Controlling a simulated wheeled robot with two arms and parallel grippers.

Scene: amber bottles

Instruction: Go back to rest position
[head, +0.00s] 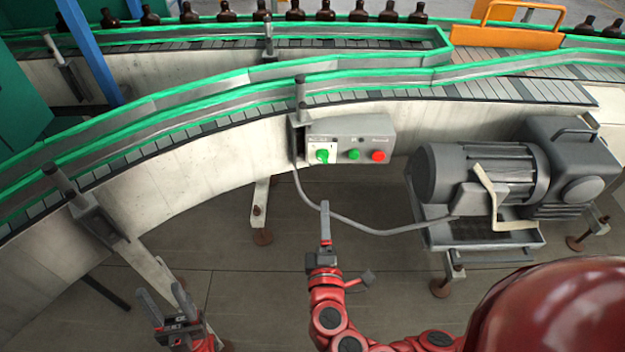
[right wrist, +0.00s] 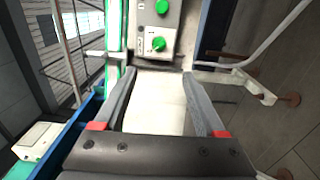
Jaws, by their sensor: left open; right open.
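My left gripper (head: 164,296) is at the bottom left of the head view, above the floor, with its two grey fingers apart and nothing between them. My right gripper (head: 325,222) is near the middle of the head view, below the control box, its fingers seen nearly edge-on. In the right wrist view the right gripper (right wrist: 159,76) is open and empty. The grey and white control box (head: 350,139) is on the conveyor's side and has a green switch, a green button and a red button. It also shows ahead of the fingers in the right wrist view (right wrist: 143,38).
The curved conveyor (head: 235,157) with green rails runs across the head view. Amber bottles (head: 326,12) stand in a row along the back. A grey motor (head: 482,178) is at the right. A cable (head: 390,231) runs from box to motor. Floor (head: 240,285) is open below.

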